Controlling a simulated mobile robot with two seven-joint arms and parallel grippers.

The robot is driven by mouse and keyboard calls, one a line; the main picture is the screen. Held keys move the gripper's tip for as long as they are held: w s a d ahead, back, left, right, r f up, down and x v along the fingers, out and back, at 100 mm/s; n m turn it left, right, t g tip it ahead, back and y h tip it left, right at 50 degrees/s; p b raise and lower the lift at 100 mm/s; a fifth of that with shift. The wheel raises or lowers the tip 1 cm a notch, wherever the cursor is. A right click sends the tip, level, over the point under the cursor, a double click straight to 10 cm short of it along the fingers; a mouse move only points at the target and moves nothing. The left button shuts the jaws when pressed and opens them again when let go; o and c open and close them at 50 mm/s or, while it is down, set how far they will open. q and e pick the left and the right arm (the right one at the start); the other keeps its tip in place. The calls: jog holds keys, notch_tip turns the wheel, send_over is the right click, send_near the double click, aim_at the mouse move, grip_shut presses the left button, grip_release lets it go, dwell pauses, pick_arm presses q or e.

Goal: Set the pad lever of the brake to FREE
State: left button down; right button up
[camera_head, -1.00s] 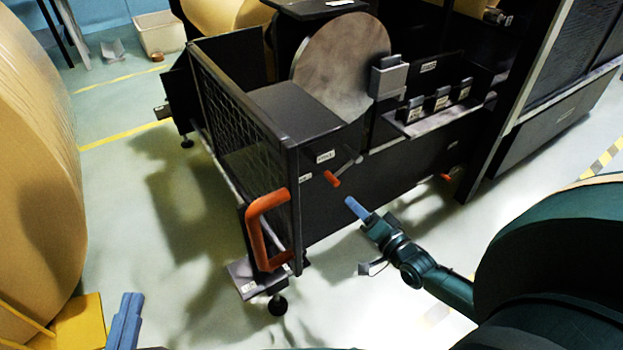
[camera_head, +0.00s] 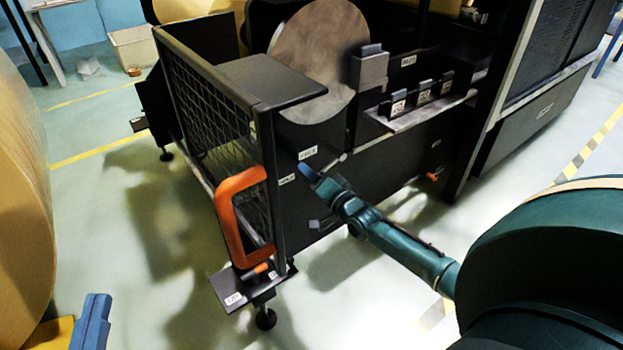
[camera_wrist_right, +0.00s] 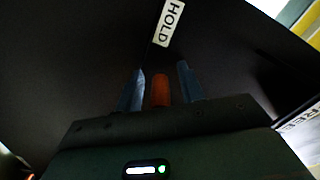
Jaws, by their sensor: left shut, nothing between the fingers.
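The pad lever has an orange grip (camera_wrist_right: 160,90), seen in the right wrist view between the two blue fingers of my right gripper (camera_wrist_right: 160,88). The fingers are open, with a gap on each side of the grip. In the head view my right gripper (camera_head: 309,174) covers the grip; only the lever's grey pivot end (camera_head: 340,158) shows. The FREE label (camera_head: 308,152) is above the gripper and the HOLD label (camera_head: 287,180) is left of it. The HOLD label also shows ahead in the wrist view (camera_wrist_right: 169,23). My left gripper (camera_head: 96,318) is shut and empty, low at the left.
A mesh guard (camera_head: 215,115) with a large orange handle (camera_head: 228,220) stands just left of the lever. A grey disc (camera_head: 318,55) and a shelf with several labelled switches (camera_head: 422,108) are above. Large paper rolls (camera_head: 22,200) stand at the left. Floor in front is clear.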

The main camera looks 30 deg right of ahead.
grip_shut()
dwell(0.5)
